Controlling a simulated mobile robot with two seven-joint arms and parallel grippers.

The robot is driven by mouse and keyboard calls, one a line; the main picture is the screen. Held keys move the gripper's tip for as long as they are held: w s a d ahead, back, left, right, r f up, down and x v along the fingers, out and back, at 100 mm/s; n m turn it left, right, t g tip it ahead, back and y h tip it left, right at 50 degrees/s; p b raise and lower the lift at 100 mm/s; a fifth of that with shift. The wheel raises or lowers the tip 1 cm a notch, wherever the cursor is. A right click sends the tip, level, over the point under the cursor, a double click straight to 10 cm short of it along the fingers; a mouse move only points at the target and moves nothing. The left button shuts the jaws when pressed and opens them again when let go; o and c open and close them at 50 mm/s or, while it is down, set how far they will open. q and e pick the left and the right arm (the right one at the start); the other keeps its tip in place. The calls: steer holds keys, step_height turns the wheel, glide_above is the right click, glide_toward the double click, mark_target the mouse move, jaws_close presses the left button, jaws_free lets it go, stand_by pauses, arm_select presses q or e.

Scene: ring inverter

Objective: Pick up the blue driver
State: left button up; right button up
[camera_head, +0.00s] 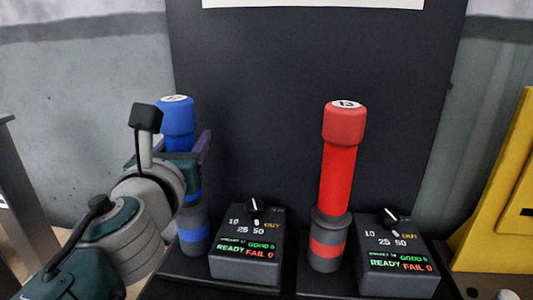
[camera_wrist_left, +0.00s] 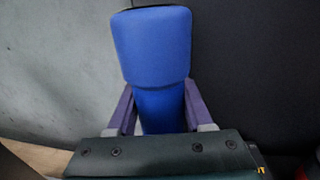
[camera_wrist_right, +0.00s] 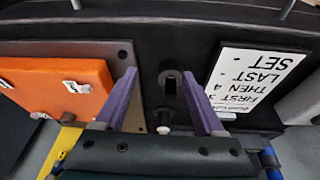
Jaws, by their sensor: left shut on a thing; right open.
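The blue driver (camera_head: 178,125) stands upright in a dark holder with a blue band (camera_head: 194,232) at the left of the black panel. My left gripper (camera_head: 188,165) is shut on the blue driver's shaft, just below its wide head. In the left wrist view the driver (camera_wrist_left: 155,50) rises between the two purple fingers (camera_wrist_left: 158,110). Its lower end is hidden in the holder. My right gripper (camera_wrist_right: 165,95) is open and empty in the right wrist view, over a dark surface with a slot. The right arm does not show in the head view.
A red driver (camera_head: 338,170) stands in a second holder to the right. A dark control box (camera_head: 246,245) with a knob is beside each holder, the other box (camera_head: 398,255) at right. A yellow frame (camera_head: 505,200) stands far right. The right wrist view shows an orange block (camera_wrist_right: 60,85) and a white sign (camera_wrist_right: 255,80).

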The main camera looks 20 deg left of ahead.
arm_select(q)
jaws_close()
steer(key=shift+r, duration=0.1)
steer(key=shift+r, duration=0.1)
